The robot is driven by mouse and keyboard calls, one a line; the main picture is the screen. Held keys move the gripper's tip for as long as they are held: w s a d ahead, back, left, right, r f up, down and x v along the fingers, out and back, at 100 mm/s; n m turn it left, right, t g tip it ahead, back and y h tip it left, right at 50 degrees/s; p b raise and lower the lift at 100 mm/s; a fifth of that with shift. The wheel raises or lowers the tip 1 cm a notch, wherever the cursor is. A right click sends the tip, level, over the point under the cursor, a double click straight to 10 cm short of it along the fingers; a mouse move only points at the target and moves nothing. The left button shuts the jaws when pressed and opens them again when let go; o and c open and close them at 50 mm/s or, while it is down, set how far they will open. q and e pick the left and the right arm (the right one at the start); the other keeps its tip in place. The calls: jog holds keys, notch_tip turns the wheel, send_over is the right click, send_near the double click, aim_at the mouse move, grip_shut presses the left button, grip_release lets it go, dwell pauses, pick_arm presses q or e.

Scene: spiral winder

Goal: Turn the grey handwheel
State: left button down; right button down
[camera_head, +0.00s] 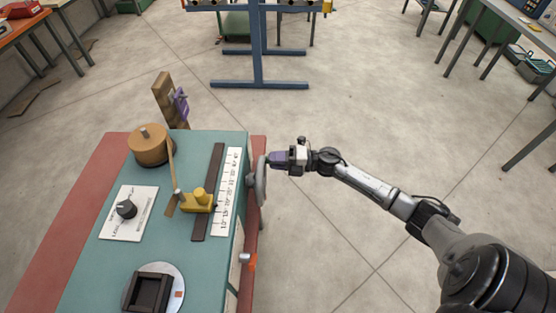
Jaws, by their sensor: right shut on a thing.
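The grey handwheel (261,181) is mounted on the right side of the teal-topped winder (175,262). It is seen nearly edge-on. My right gripper (272,160) reaches in from the right and is shut at the wheel's upper rim, on what looks like its handle. The gripper covers the part that it grips. My left gripper is not in view.
The winder's top carries a brown drum (149,146), a yellow slider (199,201) beside a white scale (228,190), a black knob (126,209) and a dark square tray (152,292). A blue stand (257,60) is at the back. The floor right of the winder is clear.

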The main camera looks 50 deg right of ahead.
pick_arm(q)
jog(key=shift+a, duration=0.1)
pick_arm(e)
jog(key=c, duration=0.9)
grip_release()
jog(key=shift+s+d, duration=0.2)
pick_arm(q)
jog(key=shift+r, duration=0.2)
pick_arm(e)
jog(key=v, duration=1.3)
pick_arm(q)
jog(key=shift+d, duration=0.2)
pick_arm(e)
jog(key=shift+s, duration=0.1)
